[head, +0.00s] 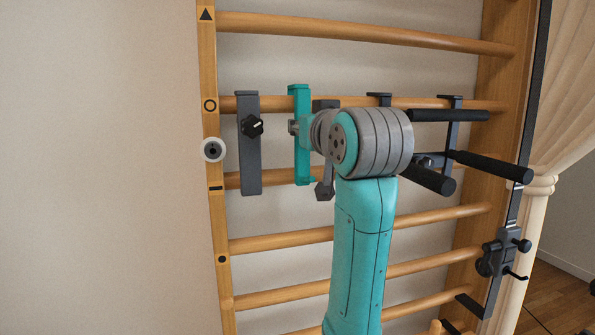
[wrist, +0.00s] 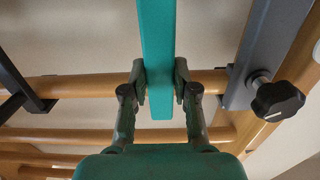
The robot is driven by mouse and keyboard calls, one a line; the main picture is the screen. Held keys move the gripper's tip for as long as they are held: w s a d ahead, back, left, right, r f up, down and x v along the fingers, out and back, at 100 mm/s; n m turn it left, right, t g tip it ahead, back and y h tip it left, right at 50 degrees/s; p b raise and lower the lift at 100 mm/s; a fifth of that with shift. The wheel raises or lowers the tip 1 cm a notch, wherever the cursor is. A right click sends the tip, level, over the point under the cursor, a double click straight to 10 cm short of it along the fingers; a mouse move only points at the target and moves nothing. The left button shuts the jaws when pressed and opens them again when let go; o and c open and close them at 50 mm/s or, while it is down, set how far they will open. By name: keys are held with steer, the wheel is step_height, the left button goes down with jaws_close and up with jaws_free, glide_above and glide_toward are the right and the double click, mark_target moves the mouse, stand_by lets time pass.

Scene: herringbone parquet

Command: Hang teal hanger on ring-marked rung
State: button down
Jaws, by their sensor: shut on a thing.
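The teal hanger (head: 302,150) is an upright flat bar with a hooked top and a small peg at its foot. My gripper (head: 294,127) is shut on it below its top; in the wrist view my fingers (wrist: 163,85) flank the teal bar (wrist: 157,40). The ring-marked rung (head: 275,104) carries a black ring sign (head: 209,105) on the left post. The hanger's top stands slightly above this rung and overlaps it in the picture. I cannot tell whether the hook rests on the rung.
A grey hanger with a black knob (head: 248,160) hangs left of the teal one on the same rung. A dark hanger (head: 325,188) is close on its right, partly behind my arm. Black-handled bars (head: 449,114) hang farther right. A white round fitting (head: 212,149) is on the left post.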

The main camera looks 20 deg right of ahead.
steer(key=shift+f, duration=0.6)
steer(key=c, duration=0.8)
jaws_free()
